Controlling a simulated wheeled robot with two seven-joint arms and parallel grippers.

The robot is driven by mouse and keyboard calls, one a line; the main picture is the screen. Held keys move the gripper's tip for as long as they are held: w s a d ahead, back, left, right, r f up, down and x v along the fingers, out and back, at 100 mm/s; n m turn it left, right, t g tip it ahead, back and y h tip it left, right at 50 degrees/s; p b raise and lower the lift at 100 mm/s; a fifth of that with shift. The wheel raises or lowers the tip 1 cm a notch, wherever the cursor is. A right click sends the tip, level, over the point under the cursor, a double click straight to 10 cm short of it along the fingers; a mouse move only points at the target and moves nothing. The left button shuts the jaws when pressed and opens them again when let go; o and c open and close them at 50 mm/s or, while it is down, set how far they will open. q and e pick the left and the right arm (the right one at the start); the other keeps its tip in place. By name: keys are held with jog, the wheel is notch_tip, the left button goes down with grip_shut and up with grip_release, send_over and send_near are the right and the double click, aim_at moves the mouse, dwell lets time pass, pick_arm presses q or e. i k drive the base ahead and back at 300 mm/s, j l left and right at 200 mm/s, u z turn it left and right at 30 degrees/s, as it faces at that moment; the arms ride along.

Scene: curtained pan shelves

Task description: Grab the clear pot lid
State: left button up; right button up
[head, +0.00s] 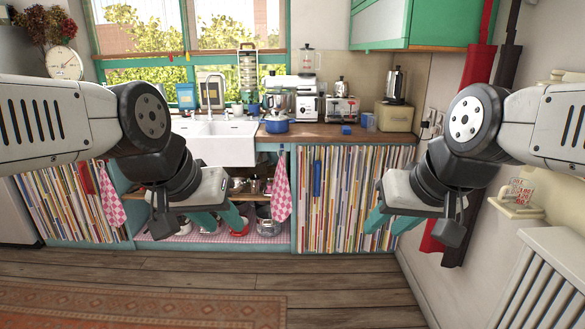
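I cannot make out a clear pot lid. Open shelves (290,190) under the sink hold several pots and pans, small and partly hidden by my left gripper. A metal pot (263,212) and a red pan (238,229) are on the lower shelf, which has a checked cover. My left gripper (219,222) is in the air before these shelves, its teal fingertips apart and nothing seen between them. My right gripper (388,222) is in the air before the striped curtain at right, its teal fingers seemingly apart and empty.
Striped curtains (335,190) hang either side of the shelves, with a pink checked towel (281,186) at the right edge. A blue pot (277,124) and appliances stand on the counter (330,134). A radiator (540,280) is at right. The wooden floor (345,290) ahead is clear.

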aim_at(277, 116)
jog(key=i+u, duration=0.25)
jog(key=i, duration=1.8)
jog(key=i+u, duration=0.1)
jog(key=i, duration=0.45)
jog(key=i+l+u, duration=0.15)
jog(key=i, duration=0.4)
jog(key=i+u, duration=0.1)
jog(key=i, duration=0.4)
